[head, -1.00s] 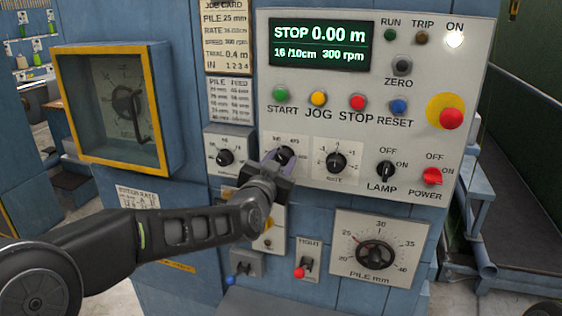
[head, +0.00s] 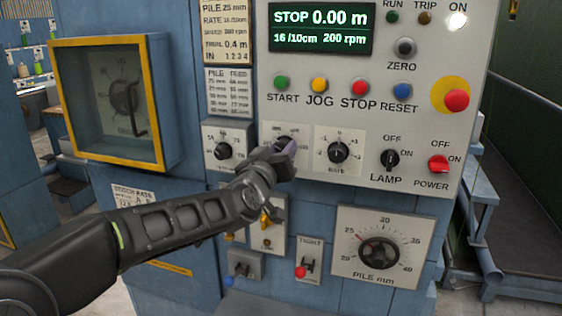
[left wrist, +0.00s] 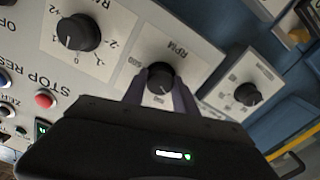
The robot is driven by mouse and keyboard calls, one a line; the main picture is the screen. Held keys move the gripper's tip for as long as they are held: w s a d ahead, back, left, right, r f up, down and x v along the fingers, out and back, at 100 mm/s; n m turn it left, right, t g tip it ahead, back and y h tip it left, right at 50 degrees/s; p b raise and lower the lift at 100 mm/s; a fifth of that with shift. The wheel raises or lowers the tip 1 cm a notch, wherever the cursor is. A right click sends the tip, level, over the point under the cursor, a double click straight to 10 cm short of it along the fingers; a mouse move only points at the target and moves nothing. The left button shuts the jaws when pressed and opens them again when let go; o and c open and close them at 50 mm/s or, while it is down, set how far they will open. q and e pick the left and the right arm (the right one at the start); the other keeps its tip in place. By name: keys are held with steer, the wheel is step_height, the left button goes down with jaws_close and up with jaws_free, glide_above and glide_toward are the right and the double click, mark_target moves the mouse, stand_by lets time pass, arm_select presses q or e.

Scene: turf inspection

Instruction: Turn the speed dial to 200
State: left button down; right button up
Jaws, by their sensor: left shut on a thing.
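The speed dial (left wrist: 160,76) is a black knob on a white plate marked RPM, seen in the left wrist view. In the head view its plate (head: 270,131) shows, but the knob is mostly hidden behind my gripper. My left gripper (head: 286,150) is shut on the knob, with one finger on each side of it in the left wrist view (left wrist: 161,88). The green display (head: 320,28) reads STOP, 0.00 m, 16 /10cm and 200 rpm. My right gripper is in neither view.
Similar dials stand close on both sides, a left dial (head: 222,150) and a rate dial (head: 338,152). Coloured push buttons (head: 319,84) sit above. The lamp switch (head: 390,159), red power switch (head: 438,164) and large pile dial (head: 379,254) are to the right and below.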

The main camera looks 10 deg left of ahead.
arm_select(q)
steer(key=shift+n+b, duration=1.3)
steer(key=shift+n, duration=1.3)
steer(key=c, duration=1)
jaws_free()
steer(key=shift+o, duration=0.2)
steer(key=shift+s, duration=0.1)
steer(key=s, duration=0.7)
steer(key=shift+s+a, duration=0.25)
steer(key=shift+s, duration=0.05)
